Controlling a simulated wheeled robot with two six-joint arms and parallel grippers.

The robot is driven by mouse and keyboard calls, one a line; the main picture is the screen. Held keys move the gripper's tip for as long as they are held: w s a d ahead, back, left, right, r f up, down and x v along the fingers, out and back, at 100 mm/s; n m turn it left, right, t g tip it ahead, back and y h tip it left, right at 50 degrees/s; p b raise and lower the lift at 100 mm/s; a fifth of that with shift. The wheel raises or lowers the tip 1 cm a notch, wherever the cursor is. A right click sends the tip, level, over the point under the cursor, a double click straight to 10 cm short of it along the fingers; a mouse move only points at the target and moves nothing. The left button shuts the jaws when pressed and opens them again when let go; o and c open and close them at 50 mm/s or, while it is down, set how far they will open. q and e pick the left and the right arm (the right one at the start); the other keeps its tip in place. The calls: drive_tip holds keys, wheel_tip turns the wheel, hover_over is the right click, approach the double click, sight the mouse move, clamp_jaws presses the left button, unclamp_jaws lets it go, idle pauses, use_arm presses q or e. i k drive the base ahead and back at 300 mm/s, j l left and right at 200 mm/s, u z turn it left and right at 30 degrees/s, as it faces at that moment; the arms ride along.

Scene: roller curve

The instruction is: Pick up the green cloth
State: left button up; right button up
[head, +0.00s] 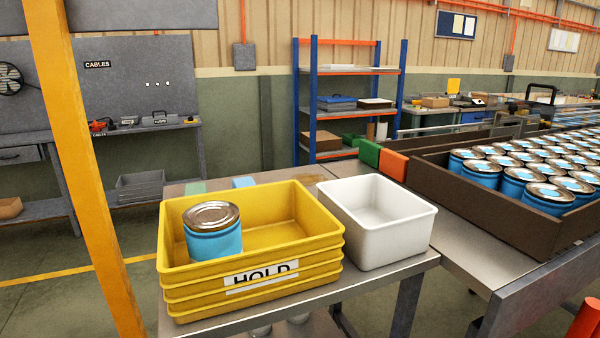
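A flat, pale green piece (195,188) lies at the back left of the metal table (390,272), behind the yellow crate; it looks like the green cloth. The crate's wall hides its near part. A flat light-blue piece (244,182) lies to its right, also partly hidden. Neither of my grippers is in view.
The yellow HOLD crate (180,278) holds one blue can (213,240). An empty white bin (390,238) stands beside it. A brown tray (455,212) of several blue cans is at right. Green (369,153) and orange (394,165) blocks stand near it. An orange post (85,160) rises at left.

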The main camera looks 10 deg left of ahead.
sight(195, 189)
drive_tip(key=k+j+u, duration=0.1)
drive_tip(key=u, duration=0.6)
